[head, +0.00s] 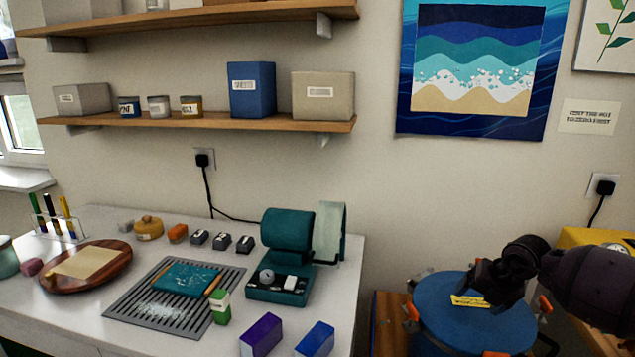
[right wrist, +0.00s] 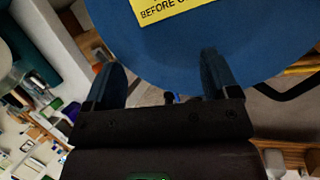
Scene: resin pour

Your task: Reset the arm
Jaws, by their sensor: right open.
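My right arm comes in from the right in the head view, and its dark gripper (head: 482,288) hangs over the blue round lid (head: 450,325) of a pot with orange clamps. In the right wrist view the two fingers of the gripper (right wrist: 160,78) stand wide apart with nothing between them. The blue lid (right wrist: 180,60) lies beyond the fingertips there, with part of a yellow label (right wrist: 170,8) at the top. I cannot tell whether the fingers touch the lid. My left gripper is in neither view.
A white worktable (head: 215,335) at the left holds a teal machine (head: 288,250), a grey slotted tray (head: 125,300), a wooden round plate (head: 50,283) and small boxes. A yellow case (head: 580,238) stands behind my right arm. Shelves hang above the table.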

